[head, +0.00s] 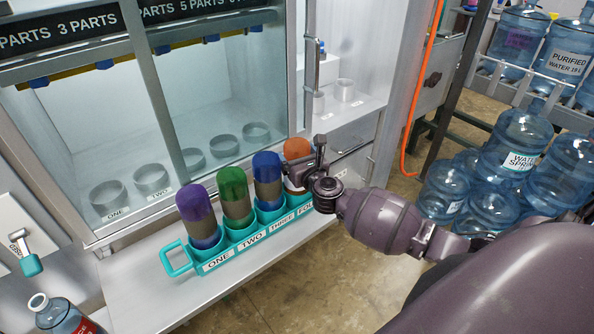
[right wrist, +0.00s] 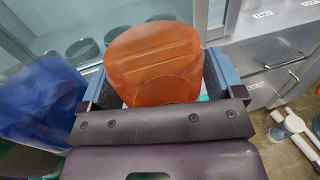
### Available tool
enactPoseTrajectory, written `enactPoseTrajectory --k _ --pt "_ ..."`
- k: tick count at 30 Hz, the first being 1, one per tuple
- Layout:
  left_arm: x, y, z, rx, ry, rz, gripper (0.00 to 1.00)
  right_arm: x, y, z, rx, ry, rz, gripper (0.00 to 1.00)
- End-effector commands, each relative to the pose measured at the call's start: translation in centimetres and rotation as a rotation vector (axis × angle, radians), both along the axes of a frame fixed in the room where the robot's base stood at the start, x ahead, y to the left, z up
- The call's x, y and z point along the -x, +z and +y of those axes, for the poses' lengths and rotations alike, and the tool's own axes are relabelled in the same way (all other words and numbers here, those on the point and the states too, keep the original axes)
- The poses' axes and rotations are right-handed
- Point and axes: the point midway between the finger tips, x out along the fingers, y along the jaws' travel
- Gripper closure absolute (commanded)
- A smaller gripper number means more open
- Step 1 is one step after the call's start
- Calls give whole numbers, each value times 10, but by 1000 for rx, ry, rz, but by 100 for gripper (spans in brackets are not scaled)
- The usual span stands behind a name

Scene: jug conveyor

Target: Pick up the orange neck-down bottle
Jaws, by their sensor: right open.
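The orange neck-down bottle (head: 297,149) stands at the right end of the teal carrier (head: 213,266), partly hidden by my right gripper (head: 312,168) in the head view. In the right wrist view the orange bottle (right wrist: 152,65) fills the space between the two fingers, one on each side. My right gripper is open around it; whether the pads touch it I cannot tell. The blue bottle (head: 267,178), green bottle (head: 235,196) and purple bottle (head: 198,212) stand neck-down in the slots to its left. My left gripper is not in view.
The carrier sits on a pale ledge (head: 150,300) before a glass cabinet (head: 215,95) with several ring holders inside. The blue bottle (right wrist: 40,105) is close beside the left finger in the wrist view. Several water jugs (head: 515,140) stand at the right. A clear bottle (head: 58,315) is at lower left.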

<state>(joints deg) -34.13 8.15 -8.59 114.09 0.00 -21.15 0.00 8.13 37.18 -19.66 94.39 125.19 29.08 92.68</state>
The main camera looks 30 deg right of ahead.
Motion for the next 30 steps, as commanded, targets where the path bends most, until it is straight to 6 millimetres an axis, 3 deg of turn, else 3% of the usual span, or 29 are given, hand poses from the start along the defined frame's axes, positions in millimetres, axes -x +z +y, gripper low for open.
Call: enactPoseTrajectory --k 1,10,20,26,30 --pt "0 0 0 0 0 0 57 0 0 0 0 0 0 17" --pt "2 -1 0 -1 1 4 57 0 0 0 0 0 -1 61" --pt "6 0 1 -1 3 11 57 0 8 0 0 0 -3 61" --pt "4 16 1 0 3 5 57 0 42 0 0 2 -5 61" --pt "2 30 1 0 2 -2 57 0 77 0 2 2 -6 61"
